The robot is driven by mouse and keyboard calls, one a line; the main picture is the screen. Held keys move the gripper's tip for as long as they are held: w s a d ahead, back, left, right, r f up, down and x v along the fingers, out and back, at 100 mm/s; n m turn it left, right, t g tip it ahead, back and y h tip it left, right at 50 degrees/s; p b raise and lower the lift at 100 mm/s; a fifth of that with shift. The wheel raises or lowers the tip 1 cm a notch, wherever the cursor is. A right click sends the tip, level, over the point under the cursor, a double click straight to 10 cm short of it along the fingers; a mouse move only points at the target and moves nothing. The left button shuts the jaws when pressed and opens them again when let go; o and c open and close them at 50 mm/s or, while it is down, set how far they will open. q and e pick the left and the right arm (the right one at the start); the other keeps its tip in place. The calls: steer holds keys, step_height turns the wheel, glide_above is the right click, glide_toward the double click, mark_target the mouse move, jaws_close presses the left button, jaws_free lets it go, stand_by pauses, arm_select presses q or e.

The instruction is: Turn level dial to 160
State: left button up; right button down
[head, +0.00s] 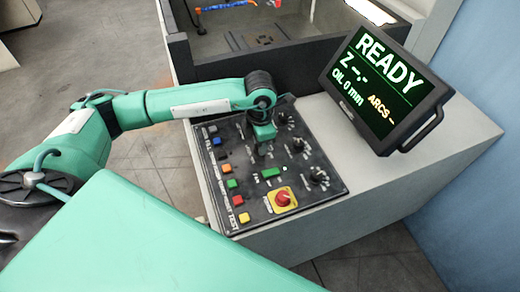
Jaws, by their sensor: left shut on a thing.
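The black control panel (225,172) lies on the light bench top. My left arm reaches in from the left, and its gripper (264,148) points down over the panel's upper middle. It is shut on a dial there, which the gripper and wrist mostly hide. Other black dials with pale scales run down the panel's right side: an upper one (281,118), a middle one (297,145) and a lower one (318,176). The labels are too small to read, so I cannot tell by name which is the level dial or its setting. My right gripper is not in view.
A tilted screen (385,88) right of the panel reads "READY", "Z --,-", "OIL 0 mm" and "ARCS –". A red stop knob (283,198) on a yellow base, a green rocker (271,172) and several coloured buttons share the panel. A dark-walled tank (225,62) stands behind.

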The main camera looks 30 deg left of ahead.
arm_select(q)
steer(key=m+b, duration=0.3)
steer(key=shift+f+b, duration=0.2)
steer(key=shift+b, duration=0.2)
steer(key=shift+r+m+b, duration=0.2)
steer(key=shift+m+b, duration=0.5)
steer(key=shift+b, duration=0.15)
steer(key=shift+r, duration=0.1)
steer(key=o, duration=0.8)
steer(key=shift+o, duration=0.9)
